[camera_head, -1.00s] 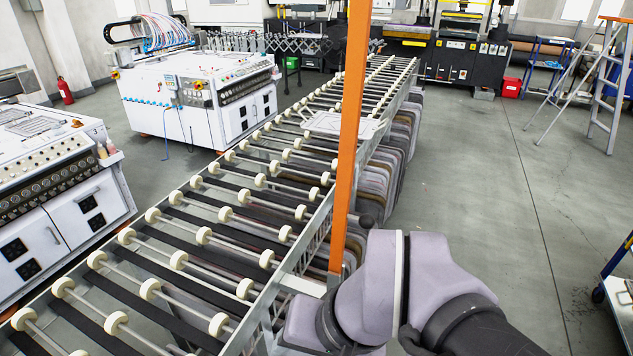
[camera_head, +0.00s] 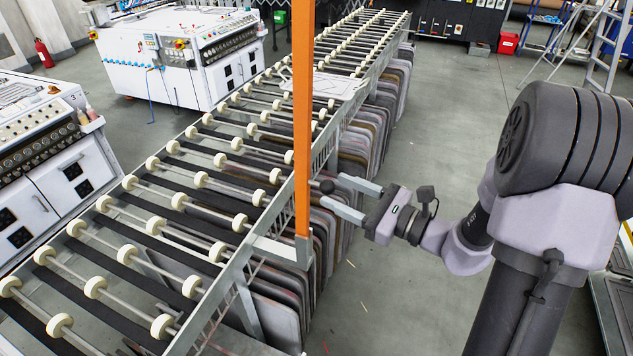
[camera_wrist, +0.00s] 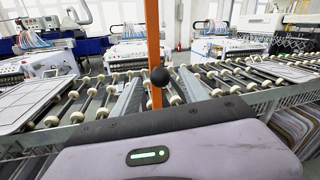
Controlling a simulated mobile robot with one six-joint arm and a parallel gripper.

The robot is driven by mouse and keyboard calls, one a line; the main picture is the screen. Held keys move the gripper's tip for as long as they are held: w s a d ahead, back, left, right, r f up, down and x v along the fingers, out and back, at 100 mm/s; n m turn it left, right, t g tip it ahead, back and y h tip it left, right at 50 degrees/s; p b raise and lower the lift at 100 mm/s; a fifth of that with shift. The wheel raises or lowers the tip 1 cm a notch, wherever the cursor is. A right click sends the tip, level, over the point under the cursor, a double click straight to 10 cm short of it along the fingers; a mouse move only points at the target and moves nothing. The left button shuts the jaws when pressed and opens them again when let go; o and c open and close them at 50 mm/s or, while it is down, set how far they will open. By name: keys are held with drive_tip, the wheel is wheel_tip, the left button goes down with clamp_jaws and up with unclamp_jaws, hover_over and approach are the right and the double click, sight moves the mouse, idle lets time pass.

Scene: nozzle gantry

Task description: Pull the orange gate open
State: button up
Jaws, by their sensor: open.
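The orange gate (camera_head: 303,120) shows as a tall upright orange bar at the near side of the roller conveyor. A dark round knob (camera_head: 327,187) sits just right of the bar. My gripper (camera_head: 332,189) reaches in from the right, its two grey fingers apart, with the knob between or just ahead of the fingertips. In the wrist view the knob (camera_wrist: 160,76) appears between the open fingers, in front of the orange bar (camera_wrist: 152,40). I cannot tell whether either finger touches the knob. The bar's top is out of frame.
The roller conveyor (camera_head: 215,160) runs from lower left to the far top, with grey panels (camera_head: 270,308) hanging beneath. A pale plate (camera_head: 325,85) lies on it. White machines (camera_head: 180,50) stand to the left. The grey floor (camera_head: 440,120) right of the conveyor is mostly clear.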

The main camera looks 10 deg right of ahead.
sight(323, 184)
drive_tip(key=x, duration=0.6)
drive_tip(key=shift+w+a, duration=0.15)
drive_tip(key=shift+a, duration=0.05)
drive_tip(key=shift+r, duration=0.1)
clamp_jaws()
